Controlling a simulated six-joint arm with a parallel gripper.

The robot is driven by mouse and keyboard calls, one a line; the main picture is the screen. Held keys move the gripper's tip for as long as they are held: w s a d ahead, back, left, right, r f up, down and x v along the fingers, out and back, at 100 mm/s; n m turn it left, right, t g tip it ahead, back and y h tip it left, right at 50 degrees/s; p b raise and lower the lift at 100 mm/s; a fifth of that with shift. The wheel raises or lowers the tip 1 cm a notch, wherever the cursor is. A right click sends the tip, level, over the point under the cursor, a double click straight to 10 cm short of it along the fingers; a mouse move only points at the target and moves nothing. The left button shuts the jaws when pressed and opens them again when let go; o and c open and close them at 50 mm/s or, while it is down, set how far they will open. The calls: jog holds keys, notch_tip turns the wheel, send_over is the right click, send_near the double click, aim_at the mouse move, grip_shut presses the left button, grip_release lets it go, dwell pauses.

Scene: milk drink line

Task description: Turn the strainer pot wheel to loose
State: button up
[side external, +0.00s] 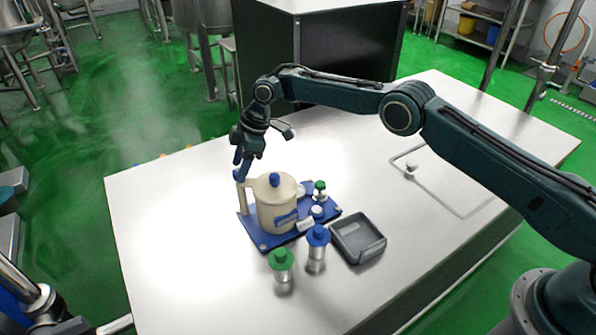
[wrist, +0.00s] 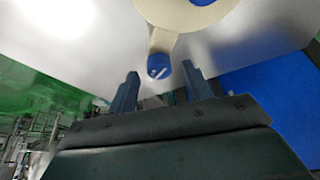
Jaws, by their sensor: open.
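The strainer pot (side external: 275,205) is a cream jug standing upright on a blue base plate (side external: 262,241). A blue knob (side external: 275,180) tops its lid. Its handle is on the left side in the side view. The blue wheel (side external: 239,175) sits at the top of the handle. In the wrist view the wheel (wrist: 158,66) shows a white mark on its face. My gripper (wrist: 160,74) is open and empty, with a fingertip on either side of the wheel in the picture. In the side view my gripper (side external: 240,164) points down just above the handle. I cannot tell whether the fingers touch the wheel.
A green-topped container (side external: 281,264) and a blue-topped container (side external: 317,246) stand in front of the plate. A dark grey tray (side external: 359,241) lies to the right. A black box (side external: 345,50) stands behind. The table's left side is clear.

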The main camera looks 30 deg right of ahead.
jog(key=v, duration=1.3)
jog(key=shift+d, duration=0.1)
jog(key=s+a+m+t+h, duration=0.3)
jog(key=a+m, duration=0.4)
jog(key=m, duration=1.1)
jog(key=shift+s+h, duration=0.55)
jog(key=shift+h, duration=0.65)
jog(key=shift+a+f, duration=0.1)
jog(key=shift+f, duration=0.1)
jog(key=x, duration=1.3)
jog(key=shift+w+f, duration=0.2)
jog(key=shift+w, duration=0.05)
